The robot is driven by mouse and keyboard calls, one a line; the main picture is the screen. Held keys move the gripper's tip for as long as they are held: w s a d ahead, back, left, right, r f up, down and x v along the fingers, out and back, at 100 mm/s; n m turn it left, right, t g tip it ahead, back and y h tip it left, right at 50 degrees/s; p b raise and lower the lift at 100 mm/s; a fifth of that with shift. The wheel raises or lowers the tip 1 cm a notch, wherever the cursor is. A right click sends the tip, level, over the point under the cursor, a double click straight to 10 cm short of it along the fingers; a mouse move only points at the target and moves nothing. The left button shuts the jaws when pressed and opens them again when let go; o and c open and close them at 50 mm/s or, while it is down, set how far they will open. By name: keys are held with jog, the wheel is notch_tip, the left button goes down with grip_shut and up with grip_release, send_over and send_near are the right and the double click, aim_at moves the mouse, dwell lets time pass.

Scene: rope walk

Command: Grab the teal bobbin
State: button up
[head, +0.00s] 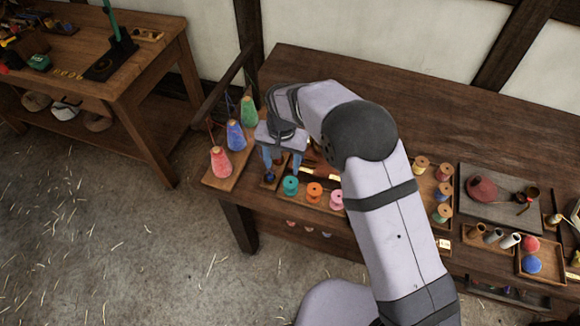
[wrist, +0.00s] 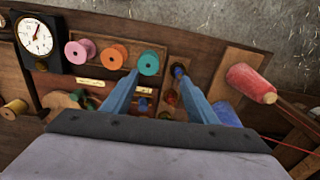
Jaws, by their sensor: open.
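The teal bobbin (head: 291,185) stands at the left end of a short row on a wooden tray near the front edge of the bench. It also shows in the wrist view (wrist: 148,63), upper middle, close beyond the left fingertip. My gripper (head: 282,165) points down, open, with two blue fingers and nothing held. In the wrist view its fingertips (wrist: 160,73) are apart, with the bobbin ahead and to the left, not clearly between them. I cannot tell the exact height gap or whether a finger touches it.
An orange bobbin (head: 314,193) and a pink bobbin (head: 336,200) stand right of the teal one. A small dark blue piece (head: 269,177) sits just left. Red (head: 221,162), blue (head: 236,135) and green (head: 249,112) thread cones stand farther left. The bench's back is clear.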

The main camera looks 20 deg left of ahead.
aim_at(291, 182)
jog(key=s+d+r+n+t, duration=0.1)
jog(key=s+d+r, duration=0.1)
jog(key=s+d, duration=0.1)
jog(key=shift+m+t, duration=0.5)
jog(key=shift+m, duration=0.2)
jog(key=shift+w+a+f+b, duration=0.1)
jog(key=shift+w+f+b, duration=0.5)
jog(key=shift+f+b, duration=1)
jog(key=shift+w+a+f+b, duration=0.15)
jog(key=shift+w+f+b, duration=0.6)
jog(key=shift+f, duration=1.55)
jog(key=shift+w+a+f+b, duration=0.1)
jog(key=shift+w+f+b, duration=0.35)
jog(key=shift+f+b, duration=1.2)
jog(key=shift+f+p, duration=0.3)
jog(key=shift+p, duration=0.05)
jog(key=c, duration=0.8)
jog(key=shift+r, duration=0.1)
